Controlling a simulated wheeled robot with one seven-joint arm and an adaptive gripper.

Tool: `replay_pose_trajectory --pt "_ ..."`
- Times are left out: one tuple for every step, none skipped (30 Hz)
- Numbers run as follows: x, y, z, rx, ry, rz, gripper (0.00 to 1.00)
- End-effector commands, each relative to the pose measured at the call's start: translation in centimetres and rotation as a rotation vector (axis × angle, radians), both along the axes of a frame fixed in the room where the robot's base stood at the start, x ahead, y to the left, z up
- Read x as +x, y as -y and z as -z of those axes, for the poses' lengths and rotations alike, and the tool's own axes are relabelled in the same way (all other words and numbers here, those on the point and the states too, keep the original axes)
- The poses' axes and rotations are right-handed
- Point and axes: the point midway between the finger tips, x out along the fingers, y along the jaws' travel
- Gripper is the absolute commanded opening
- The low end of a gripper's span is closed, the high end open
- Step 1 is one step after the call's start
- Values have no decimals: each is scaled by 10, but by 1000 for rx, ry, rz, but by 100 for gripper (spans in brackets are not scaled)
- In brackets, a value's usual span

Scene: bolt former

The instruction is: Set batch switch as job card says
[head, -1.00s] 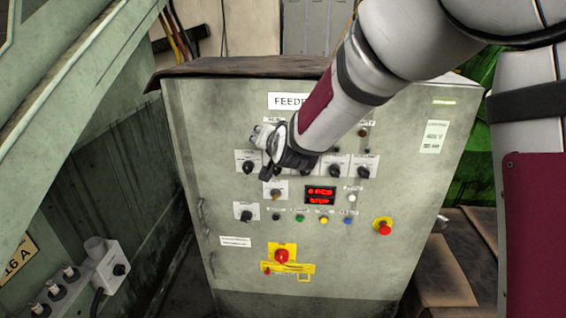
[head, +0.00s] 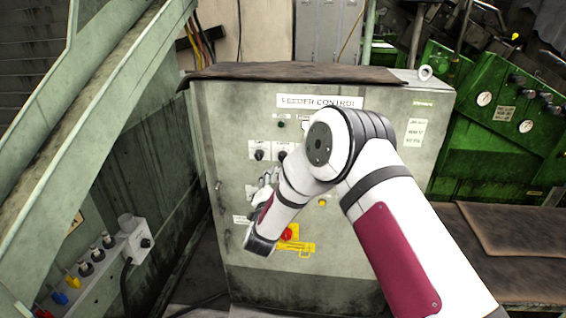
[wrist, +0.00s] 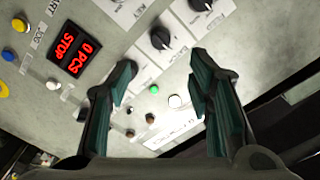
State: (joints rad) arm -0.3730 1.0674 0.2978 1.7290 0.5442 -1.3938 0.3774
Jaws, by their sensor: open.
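The feeder control cabinet (head: 410,220) stands ahead in the head view, its front partly hidden by my arm. Two black rotary switches (head: 259,155) (head: 282,155) show left of my arm. In the wrist view, black rotary switches (wrist: 160,37) (wrist: 200,4) on white plates lie beyond my fingertips. A red display (wrist: 75,52) reads 0 PCS and STOP. My gripper (wrist: 158,80) is open and empty, facing the panel. No job card is legible; a white notice (head: 415,132) is on the cabinet's right.
Green machinery (head: 500,140) stands at right, a socket box (head: 100,262) at lower left.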

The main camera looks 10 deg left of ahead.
Motion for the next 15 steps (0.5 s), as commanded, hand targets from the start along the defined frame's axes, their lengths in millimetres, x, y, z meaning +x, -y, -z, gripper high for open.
replay_pose_trajectory --pt "9 2 0 0 2 2 47" --pt "15 2 0 0 3 1 47" --pt "22 2 0 0 3 1 47" --pt "28 2 0 1 3 1 47" --pt "35 2 0 1 3 1 47" --pt "42 3 0 0 2 2 47" --pt "49 3 0 0 2 2 47" --pt "55 3 0 0 2 2 47" --pt "63 3 0 1 2 2 47" --pt "69 4 0 1 3 1 47" --pt "74 3 0 0 2 1 47" --pt "81 3 0 -1 2 1 47" --pt "86 3 0 0 1 0 47" --pt "91 4 0 0 3 0 47" --pt "97 4 0 0 2 -1 47"
